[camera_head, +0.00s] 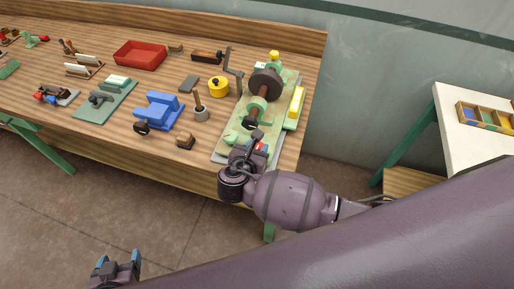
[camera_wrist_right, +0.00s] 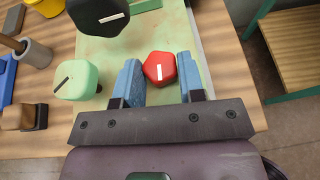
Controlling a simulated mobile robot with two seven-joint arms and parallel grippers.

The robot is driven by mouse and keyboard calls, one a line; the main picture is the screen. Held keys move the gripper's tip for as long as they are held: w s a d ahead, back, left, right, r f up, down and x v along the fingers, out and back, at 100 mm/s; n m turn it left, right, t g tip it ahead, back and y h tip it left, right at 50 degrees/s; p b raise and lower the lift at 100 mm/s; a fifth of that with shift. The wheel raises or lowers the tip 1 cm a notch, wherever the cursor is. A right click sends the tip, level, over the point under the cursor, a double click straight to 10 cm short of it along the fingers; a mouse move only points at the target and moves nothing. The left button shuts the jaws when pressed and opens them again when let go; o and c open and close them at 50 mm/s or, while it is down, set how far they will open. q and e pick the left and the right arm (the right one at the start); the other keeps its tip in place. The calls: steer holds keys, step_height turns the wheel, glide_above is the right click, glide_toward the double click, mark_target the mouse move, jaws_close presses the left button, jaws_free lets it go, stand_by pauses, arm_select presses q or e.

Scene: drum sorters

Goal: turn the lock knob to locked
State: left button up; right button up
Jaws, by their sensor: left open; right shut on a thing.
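The drum machine (camera_head: 265,84) with a dark drum stands on a pale green base plate (camera_wrist_right: 112,120) at the bench's right end. In the right wrist view a red knob (camera_wrist_right: 159,68) with a white mark sits between the blue fingers of my right gripper (camera_wrist_right: 162,82), which is shut on it. The mark runs nearly straight up and down in that view. A mint green knob (camera_wrist_right: 76,80) with a dark slanted mark is left of the gripper. A black knob (camera_wrist_right: 97,14) with a white mark is farther up. My left gripper (camera_head: 118,262) is open and empty, low over the floor.
On the wooden bench are a blue vise (camera_head: 158,110), a yellow pot (camera_head: 219,86), a grey cup with a handle (camera_head: 200,112), a small brown block (camera_head: 185,142) and a red tray (camera_head: 140,54). A white table (camera_head: 465,90) with a compartment box (camera_head: 485,116) stands right.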

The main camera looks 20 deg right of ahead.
stand_by(0.5)
steer(key=o, duration=0.9)
steer(key=v, duration=1)
steer(key=shift+s+a+r, duration=0.2)
steer(key=shift+a+r, duration=0.05)
steer(key=shift+a, duration=0.05)
